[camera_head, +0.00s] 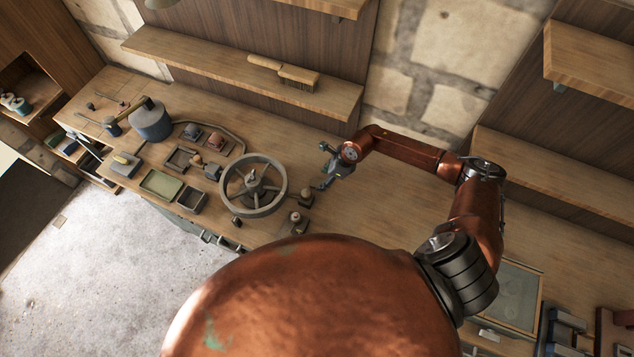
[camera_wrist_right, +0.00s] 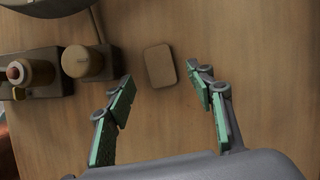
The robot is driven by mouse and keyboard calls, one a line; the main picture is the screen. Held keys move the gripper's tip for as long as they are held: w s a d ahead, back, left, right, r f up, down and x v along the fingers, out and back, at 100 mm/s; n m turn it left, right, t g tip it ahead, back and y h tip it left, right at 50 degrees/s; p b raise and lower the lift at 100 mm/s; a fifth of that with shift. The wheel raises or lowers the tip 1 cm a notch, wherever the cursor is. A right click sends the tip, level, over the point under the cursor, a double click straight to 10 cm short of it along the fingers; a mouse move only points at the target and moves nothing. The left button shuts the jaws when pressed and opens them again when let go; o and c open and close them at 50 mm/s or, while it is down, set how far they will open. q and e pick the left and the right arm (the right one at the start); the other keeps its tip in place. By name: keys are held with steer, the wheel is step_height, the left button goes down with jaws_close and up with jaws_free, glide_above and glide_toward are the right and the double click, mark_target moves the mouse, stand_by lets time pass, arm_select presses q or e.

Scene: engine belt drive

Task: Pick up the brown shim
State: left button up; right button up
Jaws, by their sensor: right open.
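The brown shim (camera_wrist_right: 160,66) is a small flat plate with rounded corners, lying on the wooden bench top in the right wrist view. Its colour is close to the wood, and I cannot make it out in the head view. My right gripper (camera_head: 321,167) is over the bench to the right of the spoked wheel. In the right wrist view the right gripper (camera_wrist_right: 160,80) is open and empty, its green-padded fingers apart, with the shim between and just beyond the tips. The shim touches neither finger in the picture. My left gripper is not in view.
The large spoked wheel (camera_head: 253,186) stands left of my right gripper. A block with round posts (camera_wrist_right: 62,70) sits left of the shim. Trays (camera_head: 161,184) and a blue pot (camera_head: 151,120) are farther left. A shelf with a brush (camera_head: 298,77) hangs behind.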

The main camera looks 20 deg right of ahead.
mark_target(319, 183)
steer(key=x, duration=0.2)
steer(key=shift+w+a+f, duration=0.1)
steer(key=shift+w+f, duration=0.05)
steer(key=shift+f, duration=0.15)
steer(key=shift+a+f+p, duration=0.1)
steer(key=shift+f+p, duration=0.2)
steer(key=shift+f, duration=0.15)
steer(key=c, duration=1.2)
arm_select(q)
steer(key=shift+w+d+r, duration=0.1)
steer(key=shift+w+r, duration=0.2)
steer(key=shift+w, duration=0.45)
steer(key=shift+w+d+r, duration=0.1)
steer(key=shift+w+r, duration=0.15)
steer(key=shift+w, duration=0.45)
arm_select(e)
steer(key=shift+r, duration=0.1)
jaws_close()
